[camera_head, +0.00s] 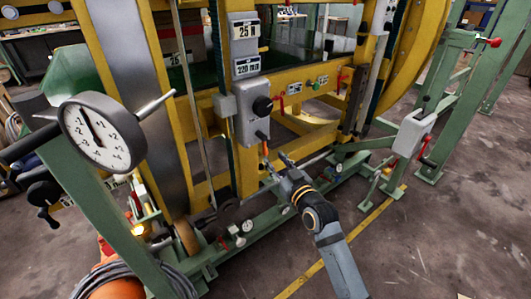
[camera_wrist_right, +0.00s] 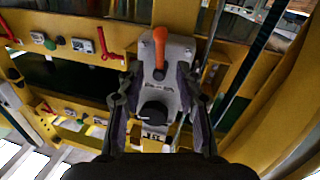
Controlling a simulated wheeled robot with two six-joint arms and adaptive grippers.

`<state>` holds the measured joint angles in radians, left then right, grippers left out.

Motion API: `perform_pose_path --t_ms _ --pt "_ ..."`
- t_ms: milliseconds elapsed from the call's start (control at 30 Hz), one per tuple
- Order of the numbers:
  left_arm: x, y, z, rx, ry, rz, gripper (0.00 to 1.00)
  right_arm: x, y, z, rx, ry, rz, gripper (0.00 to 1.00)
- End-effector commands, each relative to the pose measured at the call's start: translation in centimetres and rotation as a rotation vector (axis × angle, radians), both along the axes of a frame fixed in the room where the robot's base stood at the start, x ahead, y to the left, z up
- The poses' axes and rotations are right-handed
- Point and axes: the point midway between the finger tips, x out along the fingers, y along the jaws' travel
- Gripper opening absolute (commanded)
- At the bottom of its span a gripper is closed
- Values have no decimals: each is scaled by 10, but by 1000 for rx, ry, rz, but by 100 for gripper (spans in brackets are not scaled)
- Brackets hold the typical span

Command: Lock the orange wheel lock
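In the right wrist view the orange lever (camera_wrist_right: 160,46) stands out from the grey box (camera_wrist_right: 176,50), just beyond the fingertips. My right gripper (camera_head: 274,162) is just below and to the right of the lever in the head view. It is open and empty, and in the wrist view its two fingers (camera_wrist_right: 160,76) are spread wide on either side of the box. I cannot see my left gripper.
Red levers (camera_head: 282,102) and a green button (camera_head: 316,86) are on the yellow crossbar to the right. A round gauge (camera_head: 103,133) stands at the left. Green rails run below the gripper. Open floor lies at the lower right.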

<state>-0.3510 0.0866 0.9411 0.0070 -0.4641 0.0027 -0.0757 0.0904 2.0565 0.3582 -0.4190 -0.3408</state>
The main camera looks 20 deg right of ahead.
Motion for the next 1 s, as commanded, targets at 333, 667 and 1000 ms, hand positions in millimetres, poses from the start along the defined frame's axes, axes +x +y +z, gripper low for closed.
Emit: perform_pose_path --t_ms 333,667,1000 --pt "8 0 0 0 -2 0 0 61 9 -1 0 1 -1 36" --pt "9 -1 1 0 1 0 0 68 10 -1 0 2 0 36" --pt "10 -1 1 0 -4 0 0 67 10 -1 0 2 0 0"
